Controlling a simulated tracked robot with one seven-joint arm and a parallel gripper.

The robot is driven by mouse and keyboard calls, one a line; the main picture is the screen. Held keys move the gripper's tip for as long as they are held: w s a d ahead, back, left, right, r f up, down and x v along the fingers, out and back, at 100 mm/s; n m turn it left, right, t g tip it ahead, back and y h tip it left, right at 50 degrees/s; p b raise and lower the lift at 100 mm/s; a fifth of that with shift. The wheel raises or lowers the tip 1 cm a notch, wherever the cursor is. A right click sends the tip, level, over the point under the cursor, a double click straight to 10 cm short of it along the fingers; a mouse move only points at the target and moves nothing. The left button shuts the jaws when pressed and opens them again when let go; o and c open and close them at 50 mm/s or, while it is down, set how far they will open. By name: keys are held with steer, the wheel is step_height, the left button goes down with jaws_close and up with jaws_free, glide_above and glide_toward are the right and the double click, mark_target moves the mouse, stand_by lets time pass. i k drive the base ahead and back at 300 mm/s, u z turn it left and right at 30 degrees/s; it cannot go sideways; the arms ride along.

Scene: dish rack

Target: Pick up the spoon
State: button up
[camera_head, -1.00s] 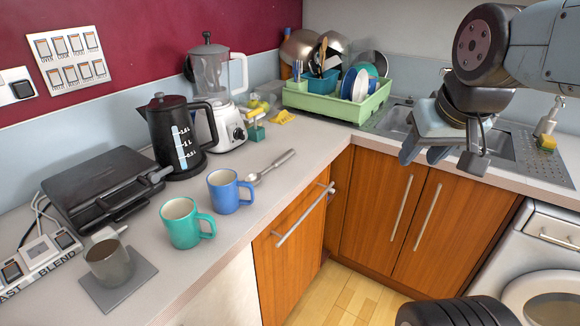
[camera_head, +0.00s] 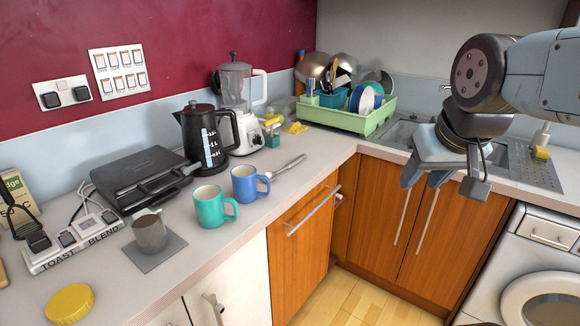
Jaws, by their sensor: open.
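The metal spoon (camera_head: 288,165) lies flat on the left-hand worktop, just behind and right of the blue mug (camera_head: 248,184). Its handle points toward the right and back; its bowl end is close to the blue mug. My gripper (camera_head: 443,184) is at the right, in the air in front of the sink cupboards, pointing down. It is open and empty, with its two fingers apart, and well to the right of the spoon.
A green mug (camera_head: 210,207) stands beside the blue mug. Behind are a black kettle (camera_head: 205,140), a blender (camera_head: 237,100) and a black grill (camera_head: 140,175). A green dish rack (camera_head: 345,118) stands in the corner. The worktop right of the spoon is clear.

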mark_target(272, 175)
steer(key=u, duration=0.05)
steer(key=i, duration=0.9)
steer(key=z, duration=0.05)
